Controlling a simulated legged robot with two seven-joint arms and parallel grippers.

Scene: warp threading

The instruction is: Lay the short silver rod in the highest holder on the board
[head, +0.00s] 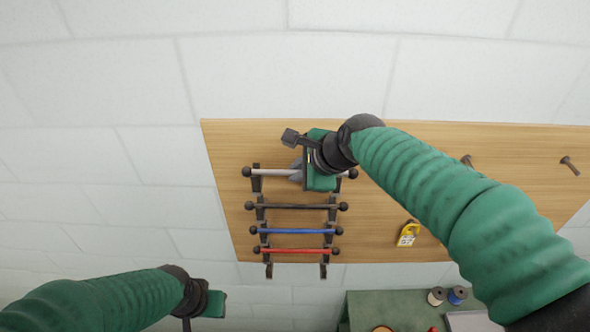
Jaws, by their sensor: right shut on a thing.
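The silver rod (274,171) with dark ball ends lies level across the top of the dark holder rack (257,184) on the wooden board (410,140). My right gripper (301,172) is shut on the rod, right of its middle, and hides part of it. The rod's left part is at the highest holder; I cannot tell whether it rests fully in the hooks. My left gripper (212,304) is low at the left, apart from the board; its fingers are not clear.
Below the silver rod, a black rod (290,206), a blue rod (290,231) and a red rod (295,251) sit in lower holders. Pegs (569,165) and a yellow tag (408,234) are at the right. A green table (385,305) with spools (436,296) stands below.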

